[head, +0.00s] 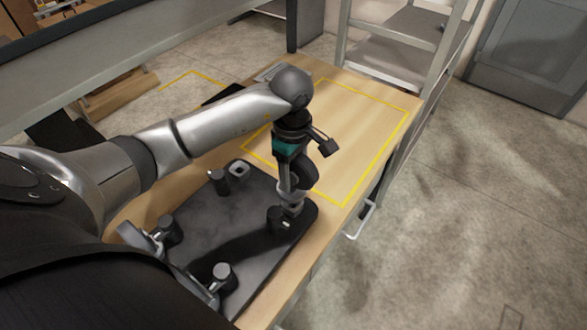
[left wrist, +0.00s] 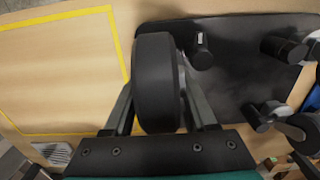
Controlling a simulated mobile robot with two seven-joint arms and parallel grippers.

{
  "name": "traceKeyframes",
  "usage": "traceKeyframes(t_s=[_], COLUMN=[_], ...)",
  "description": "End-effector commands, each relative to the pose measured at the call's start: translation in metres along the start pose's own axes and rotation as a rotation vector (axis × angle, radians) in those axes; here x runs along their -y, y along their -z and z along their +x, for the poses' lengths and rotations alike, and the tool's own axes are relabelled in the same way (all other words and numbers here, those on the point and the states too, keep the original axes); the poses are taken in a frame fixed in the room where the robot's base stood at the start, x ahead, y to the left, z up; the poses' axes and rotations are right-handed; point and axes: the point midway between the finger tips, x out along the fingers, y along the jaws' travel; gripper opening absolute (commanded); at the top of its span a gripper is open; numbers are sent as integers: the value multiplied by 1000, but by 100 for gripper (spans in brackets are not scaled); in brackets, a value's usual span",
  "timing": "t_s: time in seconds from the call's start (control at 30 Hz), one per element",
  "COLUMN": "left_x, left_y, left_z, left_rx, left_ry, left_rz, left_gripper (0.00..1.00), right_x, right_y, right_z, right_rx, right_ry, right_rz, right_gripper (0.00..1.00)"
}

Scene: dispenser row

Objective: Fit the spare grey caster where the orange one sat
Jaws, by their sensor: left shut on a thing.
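My left gripper (head: 290,192) is shut on a caster with a dark wheel (head: 305,177) and grey metal parts. It holds the caster above the right corner of a dark plate (head: 240,215), near a black block (head: 283,222). I cannot tell whether the caster touches the block. In the left wrist view the dark wheel (left wrist: 156,85) stands between the fingers, close to a black post (left wrist: 202,50) on the plate. Grey casters (head: 145,236) sit at the plate's near left side, partly hidden by my arm. No orange caster shows. My right gripper is not in view.
A yellow-outlined area (head: 365,125) behind is mostly clear. A metal rack (head: 385,55) stands beyond the table.

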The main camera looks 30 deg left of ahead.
Motion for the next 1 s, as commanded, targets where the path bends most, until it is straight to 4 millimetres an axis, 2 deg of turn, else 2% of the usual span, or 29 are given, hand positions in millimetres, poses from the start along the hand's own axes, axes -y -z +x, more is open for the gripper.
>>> traceKeyframes(t_s=[0.2,1.0], left_x=[0,-1], left_y=[0,0], left_z=[9,8], left_rx=[0,1], left_ry=[-2,-2], left_rz=[-1,0], left_gripper=[0,0], right_x=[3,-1], right_y=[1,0], right_z=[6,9], right_rx=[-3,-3], right_ry=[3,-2], right_rz=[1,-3], right_gripper=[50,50])
